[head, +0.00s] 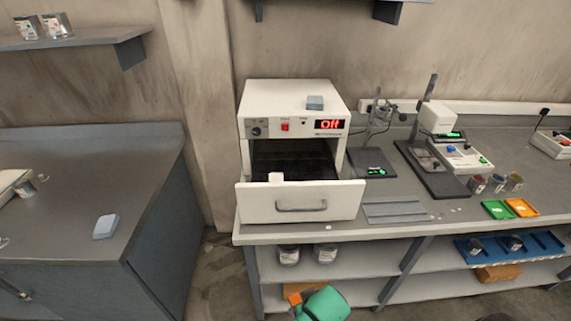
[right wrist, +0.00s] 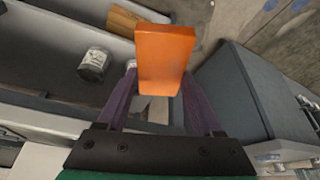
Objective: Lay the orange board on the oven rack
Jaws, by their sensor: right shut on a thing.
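The orange board (right wrist: 165,58) is between the purple fingers of my right gripper (right wrist: 160,84), which is shut on it. In the head view, the board (head: 296,301) shows as a small orange piece beside my green right wrist, low in front of the bench and below the oven. The white oven (head: 291,104) stands on the bench with its front (head: 300,203) pulled open and its display reading Off. The dark oven rack (head: 292,160) shows inside, partly hidden by the front. My left gripper is out of view.
Metal strips (head: 394,211) and green (head: 496,209) and orange (head: 522,207) trays lie to the right. Cans (head: 289,255) stand on the shelf below. A side cabinet (head: 160,220) is at left.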

